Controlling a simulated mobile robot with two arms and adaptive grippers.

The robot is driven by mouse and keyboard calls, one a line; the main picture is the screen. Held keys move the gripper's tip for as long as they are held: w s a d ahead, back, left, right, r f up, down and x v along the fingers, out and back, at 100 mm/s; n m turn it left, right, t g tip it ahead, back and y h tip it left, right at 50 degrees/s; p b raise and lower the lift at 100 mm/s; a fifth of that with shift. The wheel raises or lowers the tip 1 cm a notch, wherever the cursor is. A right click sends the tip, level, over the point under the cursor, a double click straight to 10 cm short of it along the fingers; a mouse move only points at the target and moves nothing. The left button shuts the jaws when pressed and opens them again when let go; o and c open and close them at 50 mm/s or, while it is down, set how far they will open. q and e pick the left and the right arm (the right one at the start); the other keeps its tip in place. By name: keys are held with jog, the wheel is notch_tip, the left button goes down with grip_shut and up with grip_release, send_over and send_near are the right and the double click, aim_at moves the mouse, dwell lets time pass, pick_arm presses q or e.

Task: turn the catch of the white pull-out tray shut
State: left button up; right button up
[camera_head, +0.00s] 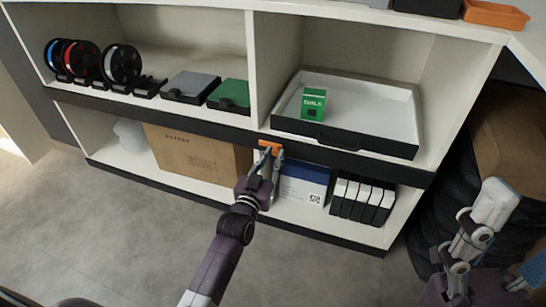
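The white pull-out tray (385,103) has a dark front and sits on the right part of the upper shelf, with a small green box (313,104) in it. The orange catch (270,145) is on the dark front edge of the shelf, left of the tray, and looks roughly crosswise. My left gripper (268,157) is right at the catch, with its fingers apart and their tips at its two sides. I cannot tell whether they press on it. My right gripper (516,236) is at the lower right, far from the catch, with its fingers spread and nothing seen between them.
Below are a brown carton (195,155), a blue-and-white box (303,185) and several black-and-white cases (362,198). Spools (85,60) and cases stand on the upper left shelf. The grey floor in front is clear.

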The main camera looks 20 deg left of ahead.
pick_arm(q)
grip_shut()
